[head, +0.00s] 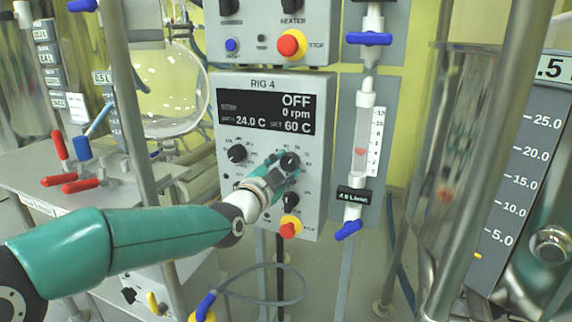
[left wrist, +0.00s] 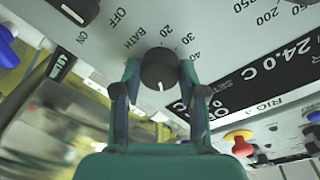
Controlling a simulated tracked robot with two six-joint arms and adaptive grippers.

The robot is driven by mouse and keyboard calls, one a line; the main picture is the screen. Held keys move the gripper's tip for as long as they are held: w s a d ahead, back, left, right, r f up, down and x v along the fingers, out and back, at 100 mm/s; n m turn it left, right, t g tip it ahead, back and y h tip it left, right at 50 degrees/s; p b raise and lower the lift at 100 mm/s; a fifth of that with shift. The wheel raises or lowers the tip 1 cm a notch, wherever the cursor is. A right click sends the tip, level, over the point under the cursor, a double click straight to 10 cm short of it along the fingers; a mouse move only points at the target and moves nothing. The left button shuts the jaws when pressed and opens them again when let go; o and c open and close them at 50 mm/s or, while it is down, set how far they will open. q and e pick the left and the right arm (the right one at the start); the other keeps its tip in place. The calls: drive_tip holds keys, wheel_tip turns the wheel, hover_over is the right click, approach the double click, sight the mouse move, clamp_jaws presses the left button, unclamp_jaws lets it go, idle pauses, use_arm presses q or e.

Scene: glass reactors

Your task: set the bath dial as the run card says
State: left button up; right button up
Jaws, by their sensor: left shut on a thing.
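The bath dial (left wrist: 158,68) is a round black knob with a white pointer line, beside the word BATH and the marks 20, 30 and 40. Its pointer faces down the left wrist picture, between my fingers. My left gripper (left wrist: 159,78) is shut on the dial, one finger on each side. In the head view the left gripper (head: 279,172) reaches the dial (head: 290,160) on the right of the RIG 4 panel (head: 222,120). The display (head: 266,111) reads OFF, 0 rpm, bath 24.0 C, set 60 C. I cannot make out a run card. My right gripper is out of view.
Another black dial (head: 237,153) sits left of the bath dial. A black knob (head: 291,200) and a red-and-yellow stop button (head: 290,226) are below. A flow tube (head: 361,140) with blue taps stands right of the panel. A metal post (head: 137,120) stands left, near my arm.

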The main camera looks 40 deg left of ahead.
use_arm(q)
drive_tip(key=m, duration=0.1)
drive_tip(key=m+p, duration=0.1)
drive_tip(key=m, duration=0.2)
drive_tip(key=shift+f+m+g+p, duration=0.25)
drive_tip(key=shift+m+g+p, duration=0.05)
drive_tip(key=shift+p, duration=0.05)
idle(0.4)
drive_tip(key=o, duration=1.1)
drive_tip(key=shift+o, duration=0.2)
drive_tip(key=shift+r, duration=0.15)
drive_tip(key=s+d, duration=0.1)
drive_tip(key=s, duration=1.1)
drive_tip(key=shift+d, duration=0.4)
